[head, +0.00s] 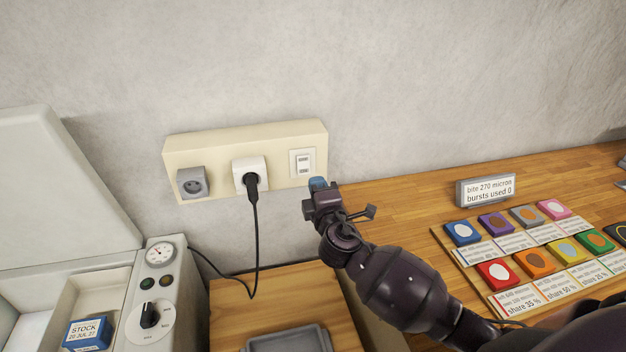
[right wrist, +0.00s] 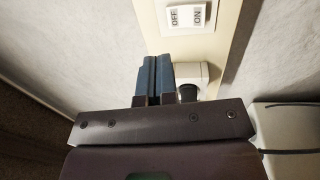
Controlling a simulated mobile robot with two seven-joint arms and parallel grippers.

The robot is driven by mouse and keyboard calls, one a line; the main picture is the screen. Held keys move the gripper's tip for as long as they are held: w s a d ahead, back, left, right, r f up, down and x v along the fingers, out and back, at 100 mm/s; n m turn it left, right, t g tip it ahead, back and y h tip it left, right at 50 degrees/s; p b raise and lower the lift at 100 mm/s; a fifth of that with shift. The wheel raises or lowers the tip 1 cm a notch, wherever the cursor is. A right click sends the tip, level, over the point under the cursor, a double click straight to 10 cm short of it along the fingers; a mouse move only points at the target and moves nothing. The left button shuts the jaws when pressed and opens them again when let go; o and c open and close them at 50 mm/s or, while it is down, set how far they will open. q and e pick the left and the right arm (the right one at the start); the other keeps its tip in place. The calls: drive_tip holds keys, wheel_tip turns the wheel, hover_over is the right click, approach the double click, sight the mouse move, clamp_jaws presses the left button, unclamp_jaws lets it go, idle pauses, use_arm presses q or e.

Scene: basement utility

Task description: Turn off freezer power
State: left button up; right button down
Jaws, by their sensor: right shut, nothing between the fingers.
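A cream power strip (head: 225,143) on the wall bears a grey empty socket (head: 192,182), a white socket (head: 249,167) with a black plug (head: 252,184) in it, and a white switch (head: 303,163). The switch also shows in the right wrist view (right wrist: 186,17), marked OFF and ON; I cannot tell which way it is set. My right gripper (head: 318,184) is shut and empty, just below the switch; its blue fingertips (right wrist: 157,76) look apart from it. The freezer's panel (head: 143,280) has a black knob (head: 150,315). My left gripper is out of view.
The freezer lid (head: 60,190) stands open at left. A black cord (head: 256,245) hangs from the plug towards the freezer. A grey tray (head: 290,340) lies below. Colour tiles (head: 497,273) and a small display (head: 486,189) occupy the wooden bench at right.

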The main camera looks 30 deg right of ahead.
drive_tip(key=shift+s+a+r, duration=0.1)
drive_tip(key=shift+s+a, duration=0.1)
drive_tip(key=shift+s, duration=0.55)
drive_tip(key=shift+s+a+r, duration=0.15)
drive_tip(key=shift+s+a, duration=0.05)
drive_tip(key=shift+s, duration=0.5)
drive_tip(key=shift+s+a+r, duration=0.1)
drive_tip(key=shift+s+a, duration=0.1)
drive_tip(key=shift+s, duration=0.55)
